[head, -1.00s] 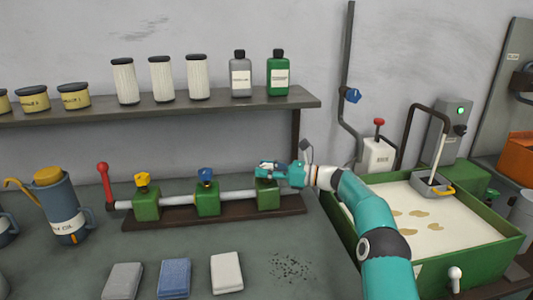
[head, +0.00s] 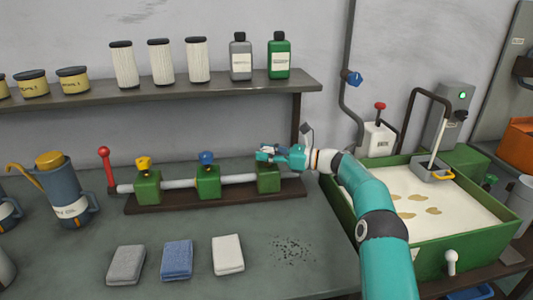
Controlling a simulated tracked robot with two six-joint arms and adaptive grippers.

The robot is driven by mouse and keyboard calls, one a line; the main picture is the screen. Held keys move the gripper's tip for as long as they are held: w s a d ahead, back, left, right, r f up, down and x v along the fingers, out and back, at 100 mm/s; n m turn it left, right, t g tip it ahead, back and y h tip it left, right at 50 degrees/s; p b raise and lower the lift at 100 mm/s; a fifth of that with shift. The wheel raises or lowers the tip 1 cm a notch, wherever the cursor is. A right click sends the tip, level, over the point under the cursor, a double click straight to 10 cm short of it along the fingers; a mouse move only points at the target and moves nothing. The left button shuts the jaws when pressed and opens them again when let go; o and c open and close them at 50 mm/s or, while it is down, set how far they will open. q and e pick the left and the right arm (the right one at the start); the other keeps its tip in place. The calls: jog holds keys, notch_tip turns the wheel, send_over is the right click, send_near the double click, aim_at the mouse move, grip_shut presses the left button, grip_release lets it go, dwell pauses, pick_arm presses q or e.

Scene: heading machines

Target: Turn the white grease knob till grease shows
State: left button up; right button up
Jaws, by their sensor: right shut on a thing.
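A row of green valve blocks sits on a dark board on the bench, joined by a pale pipe. The left block has a yellow knob (head: 144,163) and the middle block has a blue knob (head: 207,158). My right gripper (head: 266,153) is shut at the top of the right green block (head: 268,182), around the place of the white grease knob. The fingers hide the knob, so its angle cannot be told. I see no grease at this block. My left gripper is not in view.
A red lever (head: 105,165) stands at the row's left end. A blue oil jug (head: 68,195) is further left. Folded cloths (head: 177,260) lie in front. A green tray (head: 415,260) of milky fluid is at right. A shelf (head: 150,105) with filters and bottles hangs above.

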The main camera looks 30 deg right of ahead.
jog(key=shift+d+r, duration=0.3)
jog(key=shift+r, duration=0.1)
jog(key=o, duration=0.8)
jog(key=shift+w, duration=0.1)
jog(key=o, duration=0.3)
jog(key=shift+f, duration=0.15)
jog(key=shift+o, duration=0.5)
jog(key=shift+a+f, duration=0.1)
jog(key=shift+f, duration=0.05)
jog(key=v, duration=1.2)
